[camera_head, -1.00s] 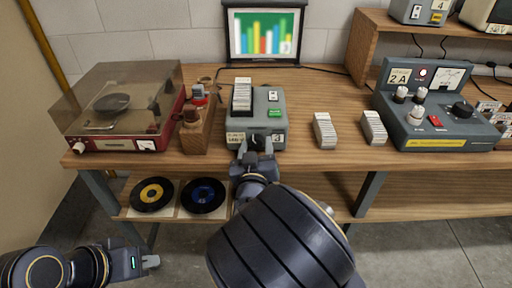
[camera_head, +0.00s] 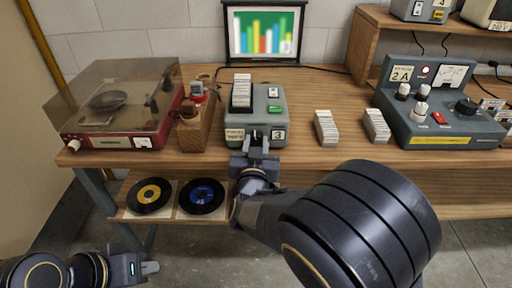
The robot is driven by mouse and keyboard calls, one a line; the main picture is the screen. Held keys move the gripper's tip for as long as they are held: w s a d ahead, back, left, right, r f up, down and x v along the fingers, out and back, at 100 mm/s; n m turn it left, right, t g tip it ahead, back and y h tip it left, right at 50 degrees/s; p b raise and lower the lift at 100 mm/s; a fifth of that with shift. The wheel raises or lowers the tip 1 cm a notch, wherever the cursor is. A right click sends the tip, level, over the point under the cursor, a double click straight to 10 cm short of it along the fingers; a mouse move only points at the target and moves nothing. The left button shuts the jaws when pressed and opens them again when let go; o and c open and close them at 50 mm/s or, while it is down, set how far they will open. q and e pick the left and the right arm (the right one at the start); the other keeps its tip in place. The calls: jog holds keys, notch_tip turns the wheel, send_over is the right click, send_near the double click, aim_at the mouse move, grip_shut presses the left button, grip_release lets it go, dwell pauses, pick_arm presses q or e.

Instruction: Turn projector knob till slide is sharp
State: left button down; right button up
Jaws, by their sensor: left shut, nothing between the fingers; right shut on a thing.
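The slide projector (camera_head: 267,103) is a grey box with a row of slides on top, a green label and a tag with 3, near the table's front edge. Its small dark knob is on the front face, mostly hidden by my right gripper (camera_head: 257,143), which is shut on it. The screen (camera_head: 263,33) at the back shows a bar picture in green, blue, red and yellow; its edges look slightly soft. My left gripper (camera_head: 150,267) is shut and empty, low at the left, away from the table.
A record player (camera_head: 110,142) and a wooden block with bottles (camera_head: 196,130) stand left of the projector. Two slide stacks (camera_head: 326,128) and a grey control box (camera_head: 455,127) stand to the right. Two records (camera_head: 150,195) lie on the lower shelf.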

jog(key=o, duration=1)
jog(key=shift+c, duration=0.2)
jog(key=s, duration=0.8)
jog(key=shift+a, duration=0.2)
jog(key=shift+w+r, duration=0.1)
